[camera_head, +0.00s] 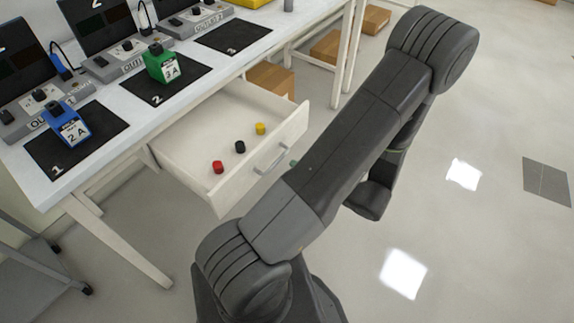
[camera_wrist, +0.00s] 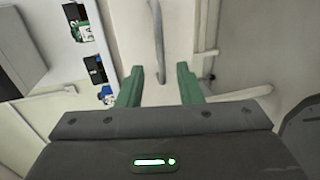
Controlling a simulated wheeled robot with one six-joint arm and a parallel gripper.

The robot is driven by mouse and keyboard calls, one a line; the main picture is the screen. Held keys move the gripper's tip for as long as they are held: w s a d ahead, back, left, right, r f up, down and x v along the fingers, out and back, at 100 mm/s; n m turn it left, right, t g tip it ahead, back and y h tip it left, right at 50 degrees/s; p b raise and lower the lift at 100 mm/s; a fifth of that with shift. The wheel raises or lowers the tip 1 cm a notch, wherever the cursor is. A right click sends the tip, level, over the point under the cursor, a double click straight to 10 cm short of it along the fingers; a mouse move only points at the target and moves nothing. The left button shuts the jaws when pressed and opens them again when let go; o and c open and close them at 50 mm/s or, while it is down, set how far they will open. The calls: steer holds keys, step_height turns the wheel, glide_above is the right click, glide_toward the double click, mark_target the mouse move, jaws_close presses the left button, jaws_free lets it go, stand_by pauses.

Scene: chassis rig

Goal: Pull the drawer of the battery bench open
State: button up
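The drawer (camera_head: 205,125) of the white battery bench (camera_head: 108,98) stands pulled out, its inside showing. Its front carries a grey bar handle (camera_head: 270,158). In the wrist view the handle (camera_wrist: 158,40) runs down from the top edge, and its lower end lies in line with the gap between my fingers. My gripper (camera_wrist: 160,84) has two green fingers set wide apart, with no contact on the handle visible. In the head view my arm hides most of the gripper; a bit of green shows just right of the handle.
Red (camera_head: 218,167), black (camera_head: 240,146) and yellow (camera_head: 260,128) caps lie in the drawer. A blue block (camera_head: 70,130) and a green block (camera_head: 162,66) stand on black mats on the bench. Boxes (camera_head: 270,77) sit beneath it. The floor at right is clear.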

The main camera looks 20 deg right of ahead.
mark_target(278, 162)
steer(key=v, duration=0.7)
steer(key=shift+w+a, duration=0.1)
steer(key=x, duration=1.3)
steer(key=shift+w+a, duration=0.2)
steer(key=shift+w, duration=0.1)
